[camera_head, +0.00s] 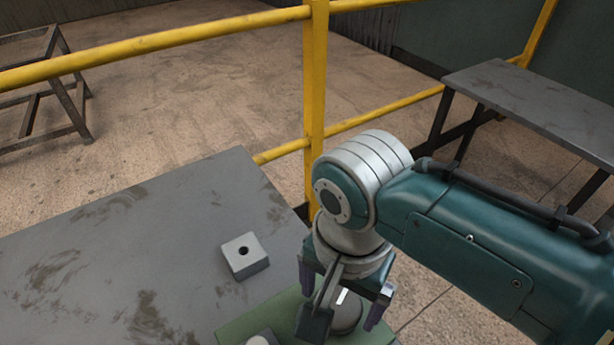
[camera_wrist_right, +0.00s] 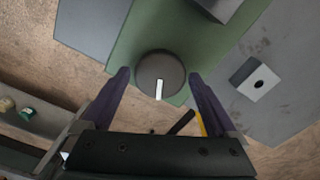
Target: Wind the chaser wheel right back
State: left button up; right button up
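The chaser wheel looks to be the dark grey round knob (camera_wrist_right: 160,78) with a white mark on its top, on a green plate (camera_wrist_right: 130,45). In the head view the knob (camera_head: 348,318) is partly hidden by my right gripper (camera_head: 340,300), and the plate (camera_head: 285,312) shows beside it. In the wrist view my right gripper (camera_wrist_right: 159,76) is open and empty, with its purple fingers on either side of the knob and gaps between. The white mark points down in that view. I cannot tell the height of the fingertips over the plate. My left gripper is not in view.
A pale round-topped part (camera_head: 260,341) is at the bottom edge. A yellow railing (camera_head: 316,90) stands behind the table. Another table (camera_head: 530,95) is at the right.

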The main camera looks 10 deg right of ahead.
jog(key=c, duration=1.1)
jog(key=shift+o, duration=0.2)
jog(key=shift+n, duration=0.3)
